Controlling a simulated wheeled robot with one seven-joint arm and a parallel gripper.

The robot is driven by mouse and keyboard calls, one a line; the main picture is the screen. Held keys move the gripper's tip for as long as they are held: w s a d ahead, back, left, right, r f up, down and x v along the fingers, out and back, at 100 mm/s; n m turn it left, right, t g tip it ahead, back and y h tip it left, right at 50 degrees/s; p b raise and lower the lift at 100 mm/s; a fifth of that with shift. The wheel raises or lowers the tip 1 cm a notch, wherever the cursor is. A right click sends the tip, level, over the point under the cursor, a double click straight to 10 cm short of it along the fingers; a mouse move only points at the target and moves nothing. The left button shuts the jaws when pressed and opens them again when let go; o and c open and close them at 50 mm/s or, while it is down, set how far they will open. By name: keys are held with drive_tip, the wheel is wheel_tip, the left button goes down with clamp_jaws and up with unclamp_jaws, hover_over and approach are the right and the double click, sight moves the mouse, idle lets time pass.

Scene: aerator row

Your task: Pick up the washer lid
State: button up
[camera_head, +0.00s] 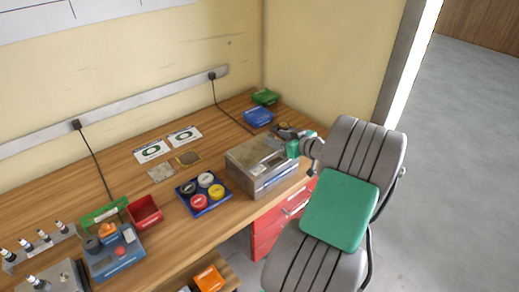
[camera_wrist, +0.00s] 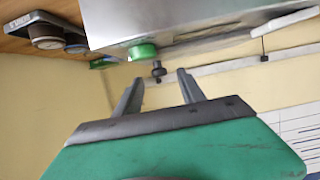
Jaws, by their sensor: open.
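The washer (camera_head: 258,178) is a metal box on the bench. Its flat top (camera_head: 262,156) faces up in the head view, and I cannot make out the lid's edges. In the wrist view the washer's metal side (camera_wrist: 190,20) fills the top, apparently upside down. A small dark knob (camera_wrist: 158,72), probably the lid's handle, stands out from the washer's edge. My gripper (camera_wrist: 158,79) is open and empty, its fingertips apart on either side of the knob and seemingly just short of it. In the head view my gripper (camera_head: 283,130) is at the washer's far right corner, partly hidden.
A blue tray (camera_head: 212,206) with several coloured round caps stands left of the washer. A blue box (camera_head: 258,117) and a green box (camera_head: 265,97) are behind it. A red bin (camera_head: 144,212) is farther left. A red drawer unit (camera_head: 272,230) is below the bench.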

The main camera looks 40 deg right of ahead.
sight(271, 135)
drive_tip(key=p+x, duration=0.1)
drive_tip(key=x, duration=0.3)
drive_tip(key=shift+c, duration=0.5)
clamp_jaws()
